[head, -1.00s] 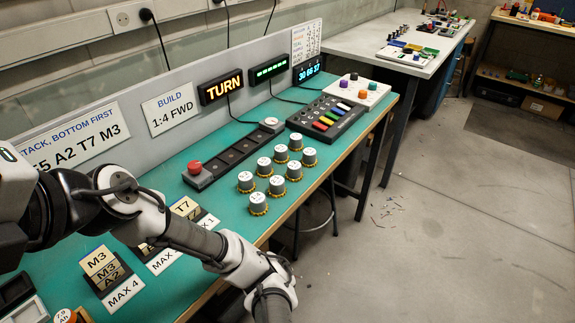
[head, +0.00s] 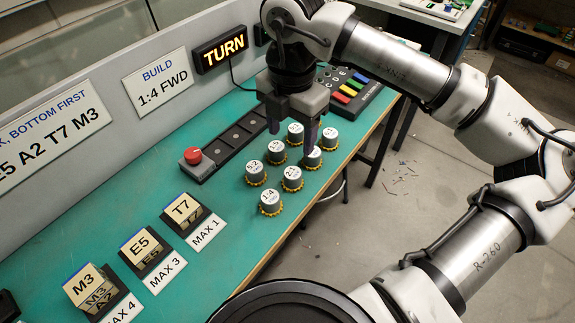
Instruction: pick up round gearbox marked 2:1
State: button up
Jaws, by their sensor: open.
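Several round grey gearboxes with yellow toothed bases and white top labels stand on the green bench. The label on one in the near row (head: 292,180) looks like 2:1, but the print is small. Beside it stand one marked 1:4 (head: 270,203) and one that seems to read 5:2 (head: 255,173). My gripper (head: 291,136) points down over the far part of the group, jaws open, with nothing seen held. Its right finger overlaps a gearbox (head: 313,158) in the picture; I cannot tell whether they touch. Other gearboxes may be hidden behind the gripper.
A dark slotted strip with a red button (head: 193,156) lies behind the gearboxes. Tile stands, including the T7 stand (head: 184,209), are at the front left. A keypad with coloured keys (head: 348,91) is at the back right. The bench's front edge runs close to the gearboxes.

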jog(key=p, duration=0.1)
send_over(292, 173)
jog(key=f, duration=0.8)
jog(key=shift+s, duration=0.4)
jog(key=shift+w+f+p, duration=0.2)
jog(key=shift+f+p, duration=0.45)
jog(key=shift+f, duration=0.75)
jog(key=shift+w+f+p, duration=0.2)
jog(key=shift+f+p, duration=0.4)
jog(key=shift+f, duration=0.75)
jog(key=c, duration=0.9)
